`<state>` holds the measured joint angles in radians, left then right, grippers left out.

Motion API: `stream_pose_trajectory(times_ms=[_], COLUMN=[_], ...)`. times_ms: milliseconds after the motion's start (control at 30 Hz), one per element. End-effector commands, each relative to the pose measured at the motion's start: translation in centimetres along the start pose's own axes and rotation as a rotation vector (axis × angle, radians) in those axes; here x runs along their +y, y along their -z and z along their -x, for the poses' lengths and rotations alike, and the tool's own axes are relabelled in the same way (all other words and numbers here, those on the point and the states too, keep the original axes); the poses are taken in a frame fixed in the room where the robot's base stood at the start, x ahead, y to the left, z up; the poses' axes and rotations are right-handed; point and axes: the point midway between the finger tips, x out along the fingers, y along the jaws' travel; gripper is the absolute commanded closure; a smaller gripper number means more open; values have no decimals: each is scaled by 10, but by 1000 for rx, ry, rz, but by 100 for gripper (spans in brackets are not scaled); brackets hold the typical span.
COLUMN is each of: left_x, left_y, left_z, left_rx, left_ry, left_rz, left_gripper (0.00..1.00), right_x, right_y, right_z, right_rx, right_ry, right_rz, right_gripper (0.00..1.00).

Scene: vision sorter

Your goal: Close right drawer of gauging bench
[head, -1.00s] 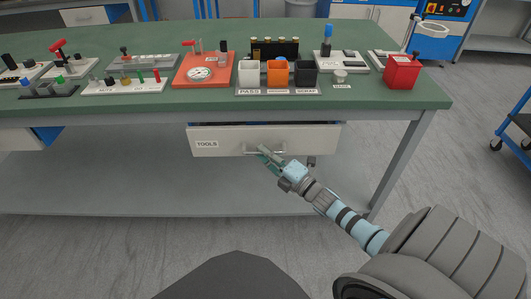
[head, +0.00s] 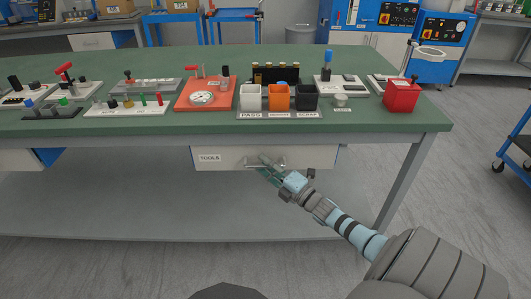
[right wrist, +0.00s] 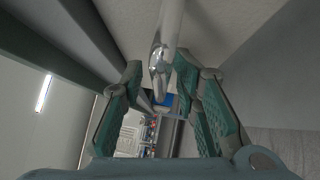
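The right drawer (head: 312,157) of the green-topped gauging bench has a pale front labelled TOOLS and a metal bar handle (head: 281,163). Its front sits close under the bench top, with no open interior showing in the head view. My right gripper (head: 265,166) is at the handle. In the right wrist view, the handle bar (right wrist: 170,25) reaches between the fingertips of my right gripper (right wrist: 158,68). The fingers stand apart, the right-hand one close to or touching the bar, the left-hand one with a gap. My left gripper is not in view.
The bench top (head: 390,127) carries a red box (head: 401,97), white, orange and black bins, an orange plate (head: 190,97) and several gauge racks. A lower shelf (head: 150,205) runs under the drawer. A blue cart (head: 515,150) stands at the right.

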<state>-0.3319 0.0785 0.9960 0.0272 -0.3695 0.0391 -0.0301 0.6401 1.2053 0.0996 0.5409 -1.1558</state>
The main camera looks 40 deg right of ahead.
Motion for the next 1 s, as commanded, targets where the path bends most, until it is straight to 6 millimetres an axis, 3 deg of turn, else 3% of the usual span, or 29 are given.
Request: stream_pose_trajectory(times_ms=[233,333,700,800,1000], left_x=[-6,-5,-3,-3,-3], left_y=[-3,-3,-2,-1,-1], left_z=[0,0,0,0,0], left_rx=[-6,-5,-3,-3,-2], left_ry=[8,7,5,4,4], left_rz=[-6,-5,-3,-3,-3], left_gripper=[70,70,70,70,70], right_x=[-1,-2,-2,-1,0], right_y=[1,2,1,1,0], right_z=[0,9,102,116,120], right_rx=[3,4,4,3,0], right_ry=[1,3,5,2,1], right_rz=[0,2,1,1,0], right_gripper=[70,70,70,70,70])
